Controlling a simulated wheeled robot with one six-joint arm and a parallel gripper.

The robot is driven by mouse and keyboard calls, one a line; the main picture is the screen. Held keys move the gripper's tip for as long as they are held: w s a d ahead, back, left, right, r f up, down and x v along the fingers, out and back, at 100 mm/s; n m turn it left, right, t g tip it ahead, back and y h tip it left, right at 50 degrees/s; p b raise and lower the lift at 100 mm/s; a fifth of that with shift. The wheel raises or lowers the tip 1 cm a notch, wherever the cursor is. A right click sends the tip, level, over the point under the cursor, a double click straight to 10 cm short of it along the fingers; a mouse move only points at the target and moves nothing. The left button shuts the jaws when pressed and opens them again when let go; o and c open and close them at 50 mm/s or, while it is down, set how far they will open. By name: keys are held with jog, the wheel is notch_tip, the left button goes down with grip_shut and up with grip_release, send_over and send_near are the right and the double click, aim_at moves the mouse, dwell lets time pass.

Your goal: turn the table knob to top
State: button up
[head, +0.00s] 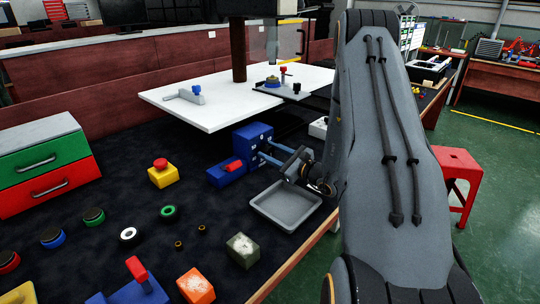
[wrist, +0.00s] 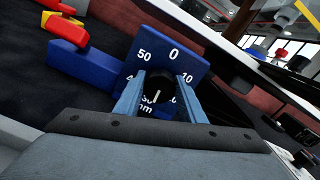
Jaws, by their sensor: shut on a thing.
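The table knob is a round black knob (wrist: 158,86) with a white line, on the face of a blue block (wrist: 182,50). A number dial surrounds it, with 0 at the top and 50 and 10 beside it. The white line shows on the knob's lower part and seems to run towards the low numbers, partly hidden. My gripper (wrist: 157,92) is shut on the knob, one finger on each side. In the head view my gripper (head: 266,149) reaches the blue block (head: 252,134) from the right; the knob itself is hard to make out there.
A blue switch block (head: 226,174) with a red lever stands right beside the knob block. A grey tray (head: 283,222) lies in front, below my gripper. A yellow button box (head: 163,177) stands to the left, and a white raised board (head: 215,112) lies behind.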

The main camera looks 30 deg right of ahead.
jog(key=shift+n, duration=0.5)
jog(key=o, duration=1)
jog(key=shift+o, duration=0.2)
jog(key=shift+b+v, duration=0.8)
jog(key=shift+v, duration=3.1)
